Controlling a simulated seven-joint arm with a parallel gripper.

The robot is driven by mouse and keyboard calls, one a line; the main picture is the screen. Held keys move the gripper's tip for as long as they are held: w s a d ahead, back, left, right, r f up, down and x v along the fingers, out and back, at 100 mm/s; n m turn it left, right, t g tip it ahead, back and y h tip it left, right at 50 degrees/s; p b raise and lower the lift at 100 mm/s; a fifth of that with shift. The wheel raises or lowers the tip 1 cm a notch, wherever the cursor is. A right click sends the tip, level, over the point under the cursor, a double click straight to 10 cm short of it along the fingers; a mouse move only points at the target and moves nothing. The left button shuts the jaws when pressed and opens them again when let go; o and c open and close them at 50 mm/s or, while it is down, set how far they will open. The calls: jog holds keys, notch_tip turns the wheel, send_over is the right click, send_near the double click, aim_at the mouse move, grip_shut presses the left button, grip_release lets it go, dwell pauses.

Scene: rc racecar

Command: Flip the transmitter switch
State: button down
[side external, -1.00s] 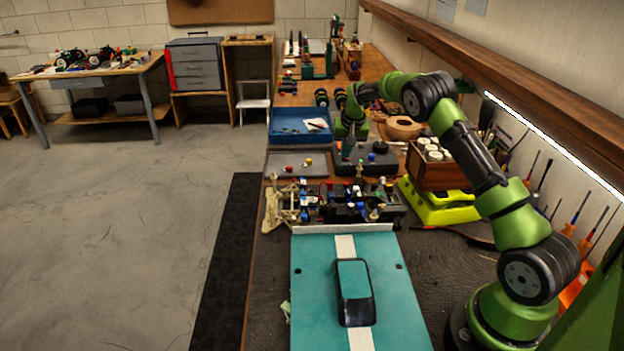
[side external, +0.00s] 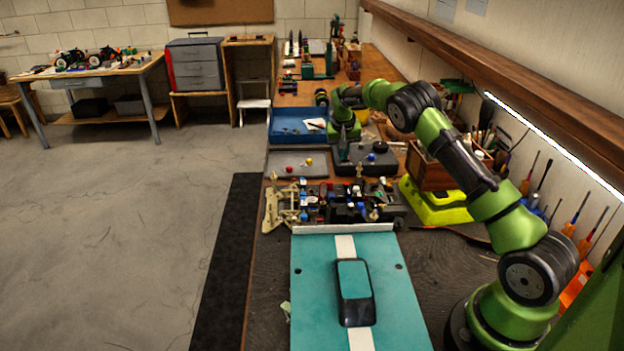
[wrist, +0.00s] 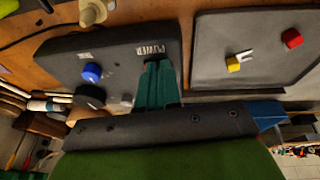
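The transmitter is a dark box (side external: 367,163) on the bench with a blue knob (wrist: 91,72) and a dark knob (wrist: 90,96). Its top carries the white word POWER (wrist: 152,49). My gripper (side external: 344,157) points down over the left part of the transmitter. In the wrist view its teal fingers (wrist: 154,64) are together, with their tips right beside the POWER label. No object shows between them. The power switch is mostly hidden at the fingertips, so its position and any contact cannot be told.
A grey tray (wrist: 215,68) with a yellow piece (wrist: 233,64) and a red piece (wrist: 292,38) lies beside the transmitter. A blue tray (side external: 285,136) stands behind. A car chassis (side external: 340,203) and a teal car body panel (side external: 315,285) lie in front. A wooden box (side external: 430,172) stands right.

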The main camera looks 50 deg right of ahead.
jog(key=shift+s+d+f, duration=0.2)
jog(key=shift+s+d, duration=0.25)
jog(key=shift+s+d+f, duration=0.2)
jog(key=shift+s+d, duration=0.2)
jog(key=shift+d, duration=0.05)
jog(key=r, duration=0.3)
jog(key=w+a+r, duration=0.1)
jog(key=r, duration=0.1)
jog(key=shift+r, duration=0.15)
jog(key=w+a+v, duration=0.1)
jog(key=v, duration=0.8)
jog(key=shift+s+r, duration=0.15)
jog(key=shift+r, duration=0.1)
